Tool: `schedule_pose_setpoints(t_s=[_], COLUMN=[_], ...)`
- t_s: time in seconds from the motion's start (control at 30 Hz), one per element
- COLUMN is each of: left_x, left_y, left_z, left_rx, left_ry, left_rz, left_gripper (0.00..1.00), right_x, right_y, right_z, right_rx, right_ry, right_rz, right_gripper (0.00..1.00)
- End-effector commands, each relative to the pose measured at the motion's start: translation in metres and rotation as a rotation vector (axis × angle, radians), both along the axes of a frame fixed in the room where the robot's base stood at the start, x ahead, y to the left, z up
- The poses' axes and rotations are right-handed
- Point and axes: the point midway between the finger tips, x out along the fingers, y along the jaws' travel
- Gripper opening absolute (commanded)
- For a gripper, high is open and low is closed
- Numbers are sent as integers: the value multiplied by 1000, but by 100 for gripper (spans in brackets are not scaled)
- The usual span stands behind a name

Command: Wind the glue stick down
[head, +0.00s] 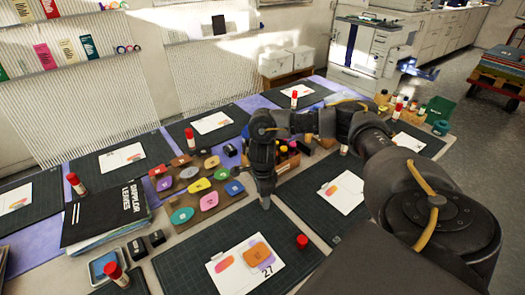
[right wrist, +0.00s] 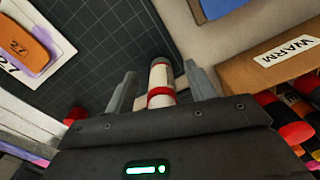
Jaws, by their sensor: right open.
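A glue stick (right wrist: 160,78) with a white body and a red band stands between the fingers of my right gripper (right wrist: 163,88) in the right wrist view. The fingers are open, one on each side, with a visible gap at least on the left. In the head view my right gripper (head: 264,197) points down at the back right corner of the front mat, and it mostly hides the stick. A loose red cap (head: 302,241) sits on the same mat, to the right of the card; it also shows in the right wrist view (right wrist: 73,115). My left gripper is out of view.
A card marked 27 (head: 226,279) with an orange piece (head: 257,254) lies on the front mat (head: 185,268). A tray of coloured pads (head: 207,219) is to the left. A box labelled WARM (right wrist: 285,52) stands close on the right. Other red-capped glue sticks (head: 75,183) stand around.

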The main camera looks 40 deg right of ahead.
Motion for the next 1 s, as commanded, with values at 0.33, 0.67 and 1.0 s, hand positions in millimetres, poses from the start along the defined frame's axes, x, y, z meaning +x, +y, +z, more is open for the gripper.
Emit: schedule_pose_setpoints(t_s=[0.33,0.67,1.0], left_x=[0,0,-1], left_y=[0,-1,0], left_z=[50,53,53], left_rx=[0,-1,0], left_ry=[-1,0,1], left_rz=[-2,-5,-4], left_gripper=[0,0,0], right_x=[3,5,5], right_y=[-2,-3,-2], right_z=[6,1,1], right_rx=[0,1,1], right_ry=[3,-1,0], right_rz=[-631,-766,-763], right_gripper=[55,55,18])
